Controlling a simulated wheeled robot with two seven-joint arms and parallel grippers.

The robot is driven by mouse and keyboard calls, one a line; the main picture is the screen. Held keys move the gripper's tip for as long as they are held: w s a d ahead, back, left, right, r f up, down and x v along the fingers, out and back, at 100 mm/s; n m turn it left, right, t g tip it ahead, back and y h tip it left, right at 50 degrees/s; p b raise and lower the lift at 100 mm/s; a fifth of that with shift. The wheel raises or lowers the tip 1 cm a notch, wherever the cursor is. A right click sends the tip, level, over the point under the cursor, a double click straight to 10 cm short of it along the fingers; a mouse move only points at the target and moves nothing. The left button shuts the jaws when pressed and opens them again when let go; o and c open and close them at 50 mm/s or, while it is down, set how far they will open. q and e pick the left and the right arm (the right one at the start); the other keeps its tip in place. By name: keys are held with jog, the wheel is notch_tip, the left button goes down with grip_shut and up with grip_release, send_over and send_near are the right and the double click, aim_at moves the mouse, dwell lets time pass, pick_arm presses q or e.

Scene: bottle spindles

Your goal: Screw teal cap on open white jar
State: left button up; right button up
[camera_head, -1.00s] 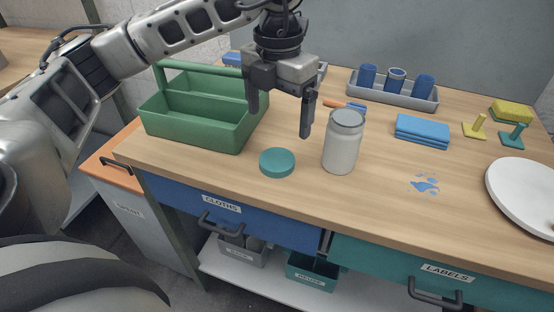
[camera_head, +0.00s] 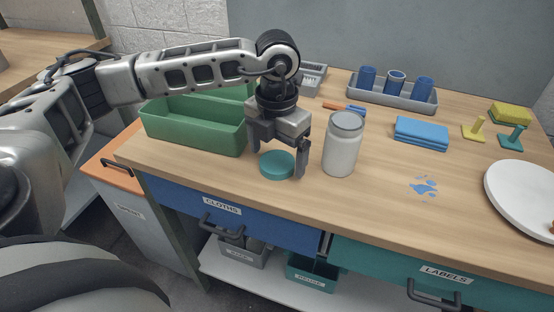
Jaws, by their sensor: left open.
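The teal cap (camera_head: 277,166) lies flat on the wooden table near its front edge. The white jar (camera_head: 342,146) stands upright just to the right of the cap; its top looks grey and round. My left gripper (camera_head: 279,163) points down at the cap, with its fingers apart on either side of it. The right finger comes down between the cap and the jar. I cannot tell whether the fingers touch the cap. My right gripper is not in the view.
A green caddy (camera_head: 190,133) stands left of the gripper. Behind are a grey tray (camera_head: 393,97) with blue cups and a blue cloth stack (camera_head: 421,133). A blue spill (camera_head: 424,187) and a white round plate (camera_head: 524,188) are to the right.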

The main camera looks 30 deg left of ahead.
pick_arm(q)
jog(key=shift+f, duration=0.55)
jog(key=c, duration=1.1)
jog(key=shift+r, duration=0.2)
